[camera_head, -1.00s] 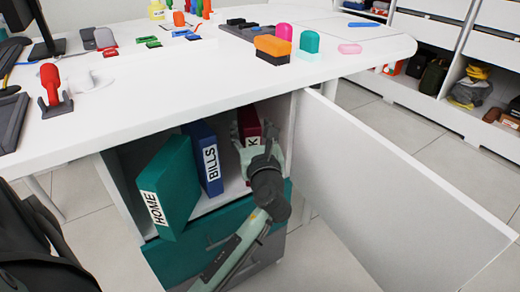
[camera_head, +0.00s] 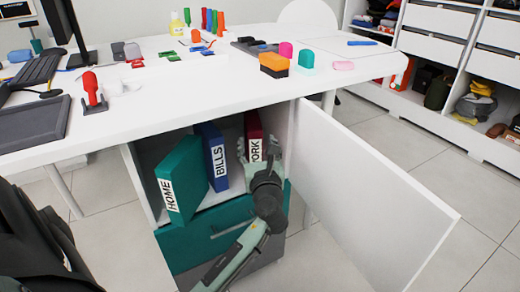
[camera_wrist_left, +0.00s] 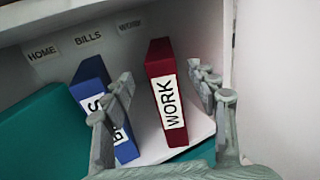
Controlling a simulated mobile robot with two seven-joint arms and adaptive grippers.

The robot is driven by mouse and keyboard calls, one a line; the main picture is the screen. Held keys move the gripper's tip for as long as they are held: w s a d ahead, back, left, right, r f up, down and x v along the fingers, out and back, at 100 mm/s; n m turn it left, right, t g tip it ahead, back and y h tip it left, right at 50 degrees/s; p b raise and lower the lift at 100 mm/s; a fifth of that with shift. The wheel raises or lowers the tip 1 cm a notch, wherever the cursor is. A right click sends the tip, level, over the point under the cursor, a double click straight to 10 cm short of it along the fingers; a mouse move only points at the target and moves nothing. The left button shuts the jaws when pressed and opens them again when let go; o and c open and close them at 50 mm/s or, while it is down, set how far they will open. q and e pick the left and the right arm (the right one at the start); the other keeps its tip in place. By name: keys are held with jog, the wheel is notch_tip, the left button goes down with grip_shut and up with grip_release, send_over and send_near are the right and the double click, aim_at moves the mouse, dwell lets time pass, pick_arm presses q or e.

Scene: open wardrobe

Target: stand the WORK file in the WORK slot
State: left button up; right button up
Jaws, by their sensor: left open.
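The WORK file (camera_head: 253,126) is dark red with a white label and stands nearly upright at the right of the open cabinet compartment. In the left wrist view the WORK file (camera_wrist_left: 160,62) leans slightly, with the small WORK slot label (camera_wrist_left: 130,24) on the back wall up and left of it. My left gripper (camera_head: 259,158) is open in front of the file. In the left wrist view its fingers (camera_wrist_left: 160,85) spread to either side of the file, with visible gaps. Whether dividers bound the slot cannot be seen. My right gripper is not in view.
The blue BILLS file (camera_head: 210,140) stands left of the WORK file. The teal HOME file (camera_head: 186,170) leans at the compartment's left and juts out. The open white door (camera_head: 365,190) bounds the right side. The desk top (camera_head: 200,105) overhangs above.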

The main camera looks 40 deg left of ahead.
pick_arm(q)
jog(key=shift+s+d, duration=0.15)
jog(key=s+d+f+n+g+h, duration=0.1)
jog(key=s+f+n+g+h, duration=0.2)
jog(key=f, duration=0.4)
jog(key=s+d+f+n+h, duration=0.1)
jog(key=s+f+n, duration=0.2)
jog(key=f+n, duration=0.35)
jog(key=s+d+f+n+g+h, duration=0.1)
jog(key=s+f+n+g+h, duration=0.2)
jog(key=f, duration=0.6)
jog(key=s+d+f+n+g+h, duration=0.2)
jog(key=s+d+f+n, duration=0.2)
jog(key=s+f+n, duration=0.2)
jog(key=s+d+f+n+g+h, duration=0.2)
jog(key=s+d+f+n, duration=0.3)
jog(key=s, duration=0.5)
notch_tip(320, 180, down, 2)
jog(key=shift+s+f+n, duration=0.15)
jog(key=shift+n, duration=1)
